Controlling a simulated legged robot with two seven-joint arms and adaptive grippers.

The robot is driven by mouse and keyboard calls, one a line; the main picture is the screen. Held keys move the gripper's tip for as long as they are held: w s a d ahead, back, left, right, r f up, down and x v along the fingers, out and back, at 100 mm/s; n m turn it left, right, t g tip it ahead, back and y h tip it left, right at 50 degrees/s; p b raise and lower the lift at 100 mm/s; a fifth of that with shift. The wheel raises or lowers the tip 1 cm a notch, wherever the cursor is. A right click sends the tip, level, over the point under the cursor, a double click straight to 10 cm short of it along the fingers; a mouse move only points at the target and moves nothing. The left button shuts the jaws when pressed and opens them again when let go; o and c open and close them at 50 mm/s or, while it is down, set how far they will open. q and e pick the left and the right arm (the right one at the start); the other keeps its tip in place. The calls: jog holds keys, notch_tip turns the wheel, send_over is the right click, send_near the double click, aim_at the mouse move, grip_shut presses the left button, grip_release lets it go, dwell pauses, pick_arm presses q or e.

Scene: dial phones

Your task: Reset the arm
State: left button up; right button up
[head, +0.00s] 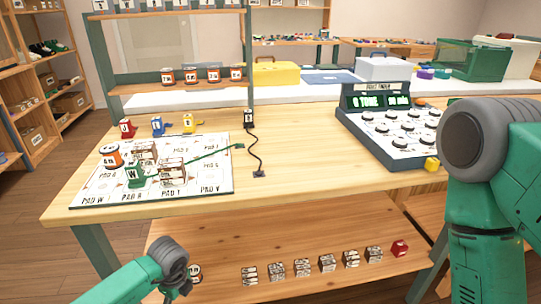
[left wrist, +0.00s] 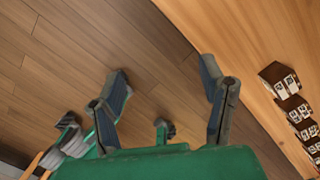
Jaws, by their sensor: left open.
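My left arm (head: 130,280) comes in at the bottom left of the head view, low in front of the table's lower shelf. In the left wrist view my left gripper (left wrist: 163,70) is open, its two dark fingers spread over bare wooden floor with nothing between them. My right arm (head: 487,200) rises large at the right edge of the head view, its grey joint near the device; its gripper is out of view.
The table (head: 300,160) bears a pad board (head: 85,188) with blocks and a spool, a cable, and a dial device (head: 395,135). Several small blocks line the lower shelf (head: 290,240), also at right in the wrist view. Floor left of the table is clear.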

pick_arm(q)
jog(key=d+r+m+t+h, duration=0.15)
jog(key=d+r+m, duration=0.25)
jog(key=d, duration=0.4)
jog(key=d+r+m+t+p, duration=0.1)
jog(key=d+r+m+t, duration=0.15)
jog(key=d+m, duration=0.35)
jog(key=d+r+m+t+h, duration=0.1)
jog(key=d+r+m, duration=0.3)
jog(key=d, duration=0.5)
jog(key=s+d+r+m+t+h+p, duration=0.1)
jog(key=s+d+r+m+h, duration=0.3)
jog(key=s+d+m, duration=0.65)
jog(key=s+a+f+m+g+p, duration=0.1)
jog(key=s+a+f+m+g, duration=0.1)
jog(key=s+a+m, duration=0.45)
jog(key=s+a+f+m+g+p, duration=0.1)
jog(key=s+a+f+m, duration=0.25)
jog(key=s+m, duration=0.5)
jog(key=s+a+r+m+g+y, duration=0.1)
jog(key=a+m, duration=0.4)
jog(key=a, duration=0.8)
jog(key=s+a+r+m+g+y, duration=0.2)
jog(key=s+a+m+y, duration=0.1)
jog(key=a, duration=1)
jog(key=shift+s+r+m+y+p, duration=0.35)
jog(key=shift+m+y, duration=0.3)
jog(key=shift+m, duration=0.5)
